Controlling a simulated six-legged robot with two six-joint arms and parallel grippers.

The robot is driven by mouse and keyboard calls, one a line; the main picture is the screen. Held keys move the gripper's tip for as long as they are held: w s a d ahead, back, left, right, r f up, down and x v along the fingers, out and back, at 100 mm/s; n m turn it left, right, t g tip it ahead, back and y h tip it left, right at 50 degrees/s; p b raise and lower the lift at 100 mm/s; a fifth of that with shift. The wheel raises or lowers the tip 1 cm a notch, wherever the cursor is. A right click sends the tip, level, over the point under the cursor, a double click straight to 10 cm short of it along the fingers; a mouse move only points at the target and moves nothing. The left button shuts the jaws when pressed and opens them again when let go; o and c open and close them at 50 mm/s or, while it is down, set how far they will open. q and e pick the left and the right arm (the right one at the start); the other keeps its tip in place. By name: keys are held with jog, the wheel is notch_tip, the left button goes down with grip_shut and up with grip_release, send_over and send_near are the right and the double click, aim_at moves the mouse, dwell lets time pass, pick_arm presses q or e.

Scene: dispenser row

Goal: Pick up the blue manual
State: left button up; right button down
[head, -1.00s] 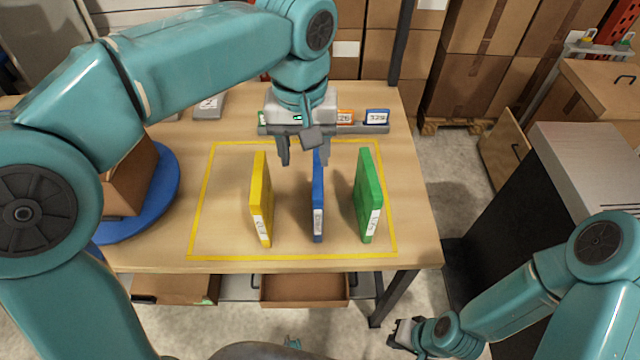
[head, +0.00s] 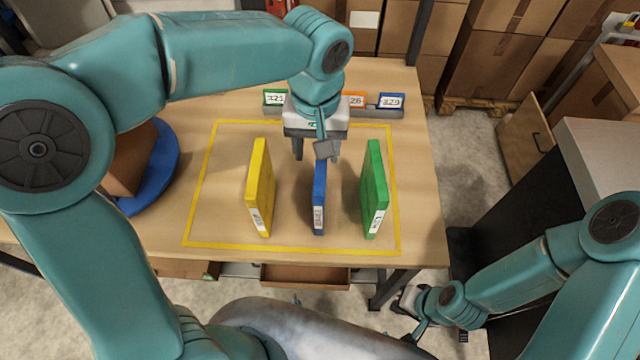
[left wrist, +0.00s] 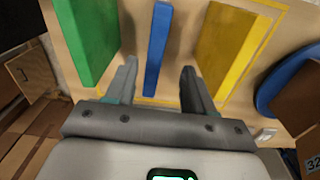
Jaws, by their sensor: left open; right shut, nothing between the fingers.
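The blue manual (head: 319,200) stands upright on the table between the yellow manual (head: 260,190) and the green manual (head: 374,190), inside a yellow outline. My left gripper (head: 316,155) is open, pointing down over the far upper end of the blue manual. In the left wrist view, the blue manual (left wrist: 157,50) shows between the spread fingers of the left gripper (left wrist: 160,82), with a gap on each side. The gripper partly hides the manual's far end in the head view. My right gripper (head: 408,312) is shut and empty, low beyond the table's right front corner.
A row of numbered label holders (head: 391,101) stands behind the manuals. A brown box on a blue round base (head: 160,165) is at the table's left. A dark cabinet with a grey top (head: 600,150) stands right of the table.

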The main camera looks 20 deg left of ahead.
aim_at(322, 165)
pick_arm(q)
jog(key=shift+w+d+f, duration=0.15)
jog(key=shift+f, duration=0.45)
jog(key=shift+w+d+f, duration=0.15)
jog(key=shift+f, duration=0.4)
jog(key=shift+s+f, duration=0.1)
jog(key=shift+f, duration=0.1)
jog(key=f, duration=0.3)
jog(key=f+p, duration=0.1)
jog(key=f, duration=0.1)
jog(key=shift+w, duration=0.25)
jog(key=shift+s+a+r, duration=0.1)
jog(key=shift+s, duration=0.2)
jog(key=c, duration=0.4)
jog(key=shift+w, duration=0.15)
grip_shut()
